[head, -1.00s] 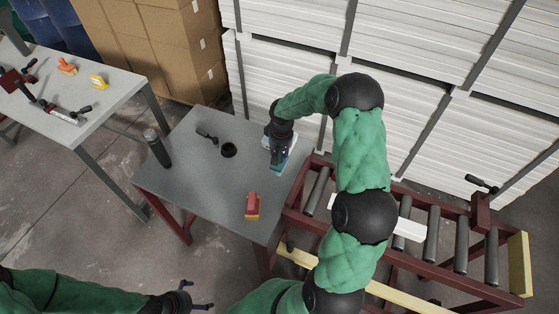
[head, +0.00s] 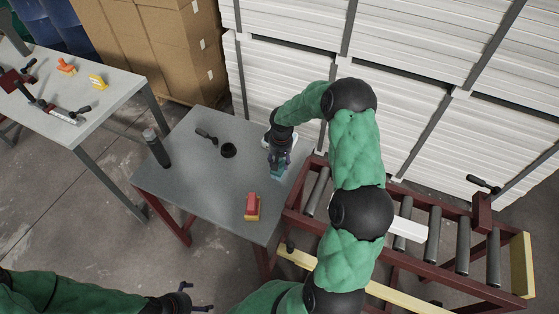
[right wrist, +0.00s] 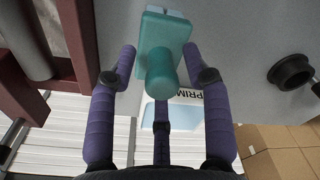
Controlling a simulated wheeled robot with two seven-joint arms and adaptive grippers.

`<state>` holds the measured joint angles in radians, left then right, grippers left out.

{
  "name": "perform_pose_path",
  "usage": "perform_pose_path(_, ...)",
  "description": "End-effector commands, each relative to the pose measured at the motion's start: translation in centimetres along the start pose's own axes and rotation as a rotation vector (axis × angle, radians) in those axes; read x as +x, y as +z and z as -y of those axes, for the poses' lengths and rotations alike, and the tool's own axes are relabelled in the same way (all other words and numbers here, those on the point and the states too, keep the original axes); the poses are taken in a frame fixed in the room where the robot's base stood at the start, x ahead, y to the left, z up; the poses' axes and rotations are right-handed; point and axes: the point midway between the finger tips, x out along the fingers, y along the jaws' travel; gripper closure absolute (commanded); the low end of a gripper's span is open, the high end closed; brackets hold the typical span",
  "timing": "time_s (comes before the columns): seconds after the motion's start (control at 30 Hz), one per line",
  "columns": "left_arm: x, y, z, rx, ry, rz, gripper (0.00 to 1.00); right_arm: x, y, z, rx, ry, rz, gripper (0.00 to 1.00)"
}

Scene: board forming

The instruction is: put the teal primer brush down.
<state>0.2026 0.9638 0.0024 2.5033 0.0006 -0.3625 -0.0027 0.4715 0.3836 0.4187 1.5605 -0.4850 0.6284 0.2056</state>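The teal primer brush (right wrist: 163,45) has a teal block and a rounded handle. In the right wrist view it lies over the grey table, beside a pale patch with dark lettering that starts "PRIM" (right wrist: 188,96). My right gripper (right wrist: 160,58) has its purple fingers spread on both sides of the brush, with gaps visible. In the head view the brush (head: 277,173) shows just below my right gripper (head: 280,158), near the table's right edge. Its exact contact with the surface is hard to see. My left gripper (head: 197,297) is open and empty at the bottom.
A roller conveyor (head: 433,238) stands to the right. The table's front middle is clear.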

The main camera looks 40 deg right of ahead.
Motion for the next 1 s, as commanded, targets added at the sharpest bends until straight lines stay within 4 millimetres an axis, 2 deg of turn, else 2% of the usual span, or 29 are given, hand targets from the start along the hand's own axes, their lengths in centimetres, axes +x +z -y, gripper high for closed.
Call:
perform_pose_path(0.17, -0.2, 0.0, -0.1, 0.000, 0.000, 0.000, 0.00, -0.2, 0.0, 0.0, 0.000, 0.000, 0.000, 0.51)
perform_pose_path(0.27, -0.4, 0.0, -0.1, 0.000, 0.000, 0.000, 0.00, -1.0, -0.1, 0.0, 0.000, 0.001, -0.002, 0.51)
perform_pose_path(0.7, -1.6, 0.1, -0.6, 0.000, 0.000, 0.000, 0.00, -9.3, -0.1, 0.0, 0.000, 0.000, -0.003, 0.51)
perform_pose_path(0.83, -1.8, 0.1, -0.6, 0.000, 0.000, 0.000, 0.00, -11.0, -0.1, 0.0, -0.001, 0.001, -0.002, 0.51)
perform_pose_path(1.0, -1.9, 0.1, -0.7, 0.000, 0.000, 0.000, 0.00, -12.1, 0.0, 0.0, -0.001, 0.000, 0.000, 0.51)
